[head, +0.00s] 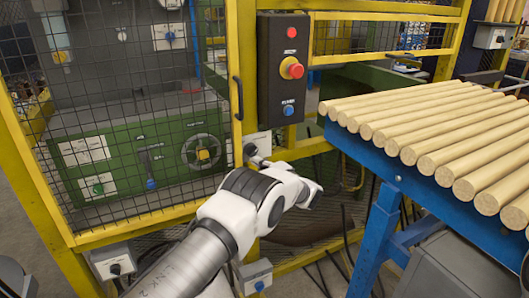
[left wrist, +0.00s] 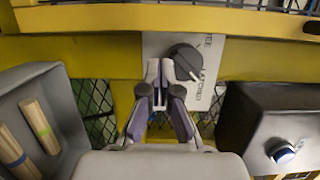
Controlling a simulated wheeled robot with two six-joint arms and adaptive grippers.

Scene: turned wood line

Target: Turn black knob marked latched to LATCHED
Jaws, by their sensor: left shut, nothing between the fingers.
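The black knob (left wrist: 185,62) is round, on a light grey plate (left wrist: 155,45) with dark lettering beside it. A white mark on the knob points to the lower right in the left wrist view, toward the lettering that seems to read LATCHED. In the head view the plate (head: 263,140) sits on the yellow post, and the knob (head: 250,149) is partly hidden. My left gripper (left wrist: 160,70) is shut and empty, its fingertips just beside the knob; I cannot tell whether they touch it. In the head view its fingers are hard to make out behind my wrist. My right gripper is not in view.
A black control box (head: 283,65) with red and blue controls hangs above. A blue stand (head: 370,155) carries wooden rods on the right. A mesh guard (head: 120,120) fills the left. In the left wrist view, a grey bin (left wrist: 60,95) with rods and a dark box (left wrist: 260,110) flank the gripper.

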